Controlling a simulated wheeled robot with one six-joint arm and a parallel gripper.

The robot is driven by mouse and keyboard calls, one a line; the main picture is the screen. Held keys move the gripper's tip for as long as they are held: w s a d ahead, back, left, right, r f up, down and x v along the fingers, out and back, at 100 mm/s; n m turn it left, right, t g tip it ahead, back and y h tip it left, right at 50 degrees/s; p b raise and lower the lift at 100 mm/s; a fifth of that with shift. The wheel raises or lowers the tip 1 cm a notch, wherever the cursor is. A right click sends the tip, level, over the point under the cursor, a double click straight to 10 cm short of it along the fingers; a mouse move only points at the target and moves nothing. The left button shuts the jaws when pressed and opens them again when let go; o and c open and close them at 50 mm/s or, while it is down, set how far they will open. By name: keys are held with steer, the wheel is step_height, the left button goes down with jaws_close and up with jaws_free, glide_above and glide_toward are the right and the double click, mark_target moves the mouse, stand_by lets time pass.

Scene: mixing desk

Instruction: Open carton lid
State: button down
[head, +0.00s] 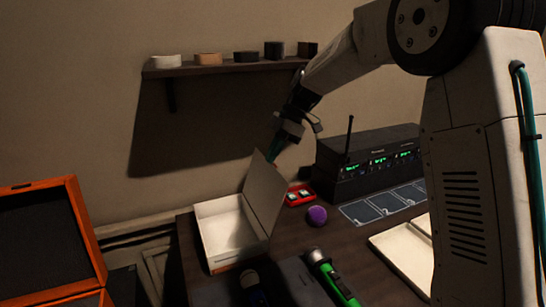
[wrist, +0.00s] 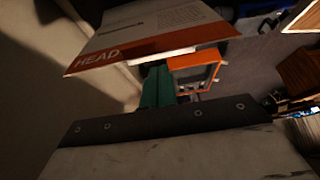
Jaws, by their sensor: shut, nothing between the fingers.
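The carton (head: 225,228) stands on the desk at the left, its pale inside showing. Its lid (head: 264,195) is raised steeply along the carton's right side. My gripper (head: 273,151) is at the lid's top edge, fingers pointing down; whether it touches the lid I cannot tell. In the wrist view the lid (wrist: 150,35) shows a white and orange face with the word HEAD, close beyond my teal fingers (wrist: 157,88). The fingers are shut and empty. The lid hides part of the carton's right side.
A black receiver unit (head: 365,165) with an antenna stands at the back right. A wall shelf (head: 225,68) is above. An orange case (head: 85,235) stands open at left.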

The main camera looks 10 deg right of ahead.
steer(key=a+r, duration=0.2)
steer(key=a, duration=0.2)
steer(key=d+r+m, duration=0.1)
steer(key=d+r, duration=0.5)
steer(key=r, duration=0.1)
steer(key=s+d+f+m+t+h, duration=0.1)
steer(key=s+m, duration=0.5)
steer(key=s, duration=0.7)
steer(key=s+d+f+m+h, duration=0.2)
steer(key=s+d+m, duration=0.3)
steer(key=s, duration=0.9)
steer(key=s+d+f+m+t+h, duration=0.1)
steer(key=s+d+f+m+h, duration=0.1)
steer(key=s+m, duration=0.6)
steer(key=s+d+f, duration=0.1)
steer(key=s+f, duration=0.1)
steer(key=s, duration=0.4)
steer(key=shift+t+h, duration=0.3)
